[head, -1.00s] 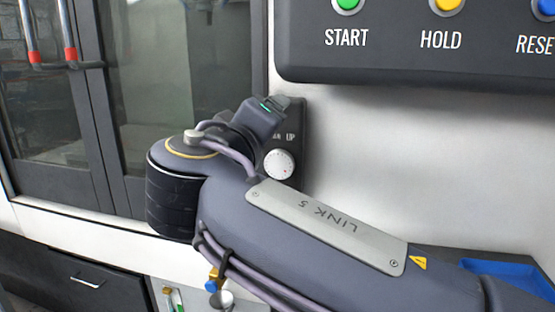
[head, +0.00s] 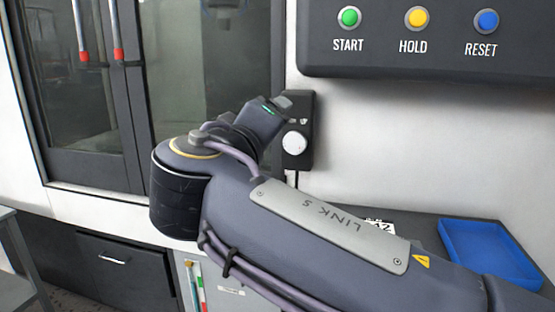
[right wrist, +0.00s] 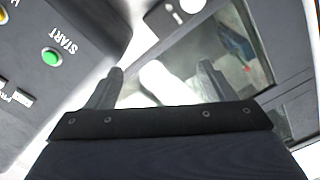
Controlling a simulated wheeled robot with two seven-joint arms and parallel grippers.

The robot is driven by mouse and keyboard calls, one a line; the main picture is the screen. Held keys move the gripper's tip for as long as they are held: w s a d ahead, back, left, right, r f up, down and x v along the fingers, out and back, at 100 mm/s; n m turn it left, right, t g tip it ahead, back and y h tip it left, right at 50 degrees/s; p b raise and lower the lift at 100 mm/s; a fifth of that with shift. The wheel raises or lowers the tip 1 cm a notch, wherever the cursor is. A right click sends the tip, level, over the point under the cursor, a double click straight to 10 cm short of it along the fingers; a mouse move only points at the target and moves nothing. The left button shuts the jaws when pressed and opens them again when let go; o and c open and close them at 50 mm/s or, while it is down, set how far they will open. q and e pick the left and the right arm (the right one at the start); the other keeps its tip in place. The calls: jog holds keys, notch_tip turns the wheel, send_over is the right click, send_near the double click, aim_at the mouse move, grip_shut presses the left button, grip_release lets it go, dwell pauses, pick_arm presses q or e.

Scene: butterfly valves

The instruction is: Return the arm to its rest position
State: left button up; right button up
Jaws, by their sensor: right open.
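My right arm crosses the head view from the lower right. My right gripper (head: 280,103) is at its far end, seen side-on and pointing up and right, in front of a black box with a white dial (head: 294,143). In the right wrist view the gripper (right wrist: 158,85) has its two fingers wide apart with nothing held between them. Past the fingers are a glass pane and a white blurred patch. The dial also shows at the top of the right wrist view (right wrist: 190,5). My left gripper is not in view.
A control panel with START (head: 349,18), HOLD (head: 416,18) and RESET (head: 486,21) buttons hangs at upper right. A cabinet with glass doors (head: 180,95) stands at left. A blue tray (head: 490,250) lies on a dark surface beyond my forearm. A grey table edge (head: 15,255) shows at lower left.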

jog(key=d+f+m+g+y, duration=0.2)
jog(key=d+f+g, duration=0.5)
jog(key=d+f, duration=1.2)
jog(key=s+d+f+m+g+y, duration=0.35)
jog(key=s+d+f, duration=0.35)
jog(key=s+f, duration=0.45)
jog(key=s+a+f+m+y, duration=0.3)
jog(key=s+f+m, duration=0.1)
jog(key=s+f, duration=0.6)
pick_arm(q)
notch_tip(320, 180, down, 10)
jog(key=b, duration=1)
pick_arm(e)
notch_tip(320, 180, down, 9)
jog(key=s+g, duration=0.1)
pick_arm(q)
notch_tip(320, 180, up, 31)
jog(key=p, duration=3.1)
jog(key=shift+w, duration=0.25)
pick_arm(e)
notch_tip(320, 180, up, 31)
jog(key=shift+r, duration=0.2)
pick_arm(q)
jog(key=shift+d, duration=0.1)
pick_arm(e)
jog(key=shift+a, duration=0.1)
